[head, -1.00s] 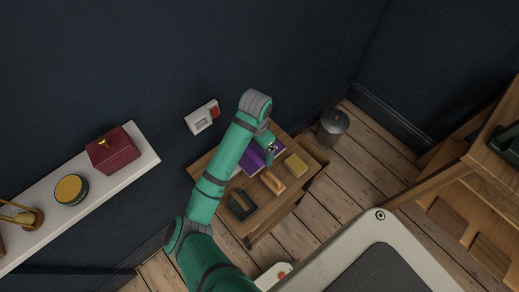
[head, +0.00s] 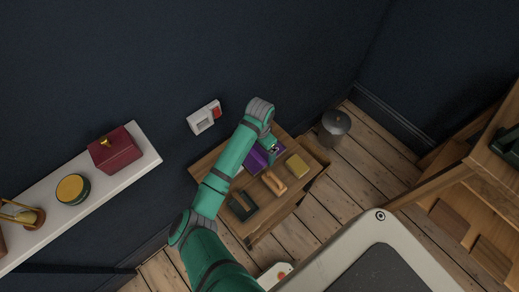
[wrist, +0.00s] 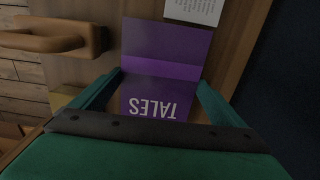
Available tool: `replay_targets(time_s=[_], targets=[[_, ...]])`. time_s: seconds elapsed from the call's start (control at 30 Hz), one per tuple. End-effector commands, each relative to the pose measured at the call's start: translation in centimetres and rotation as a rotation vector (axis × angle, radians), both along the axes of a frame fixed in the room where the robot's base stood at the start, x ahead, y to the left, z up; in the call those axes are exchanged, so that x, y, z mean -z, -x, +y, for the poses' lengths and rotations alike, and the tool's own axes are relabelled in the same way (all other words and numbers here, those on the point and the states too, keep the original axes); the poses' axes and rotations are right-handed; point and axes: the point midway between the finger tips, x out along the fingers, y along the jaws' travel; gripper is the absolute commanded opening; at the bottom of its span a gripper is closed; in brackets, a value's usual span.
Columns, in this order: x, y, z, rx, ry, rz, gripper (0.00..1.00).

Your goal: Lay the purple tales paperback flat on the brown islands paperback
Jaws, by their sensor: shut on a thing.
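The purple tales paperback (wrist: 165,70) lies between the fingers of my gripper (wrist: 158,98) in the wrist view, its white TALES lettering upside down near the palm. My gripper is shut on it. In the head view the purple paperback (head: 257,160) shows partly behind my arm, over the small wooden table. My gripper (head: 274,148) is at its right end there. I cannot make out the brown islands paperback in either view. I cannot tell whether the purple paperback touches anything below it.
The wooden table (head: 208,165) also holds a tan handled object (head: 273,183), a yellow block (head: 297,166) and a dark object (head: 242,207). A white printed sheet (wrist: 195,10) lies beyond the paperback. A grey bin (head: 335,124) stands beside the table, near the dark wall.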

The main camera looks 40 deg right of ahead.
Motion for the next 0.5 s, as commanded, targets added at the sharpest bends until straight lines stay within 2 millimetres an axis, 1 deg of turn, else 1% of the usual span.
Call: replay_targets(time_s=[0.17,0.2,0.23,0.5], targets=[[0.27,0.21,-0.34,0.006,0.000,0.001,0.64],[0.31,0.20,-0.32,0.006,0.000,0.000,0.98],[0.29,0.17,-0.28,0.006,0.000,0.000,1.00],[0.03,-0.06,0.08,-0.001,0.000,-0.001,1.00]])
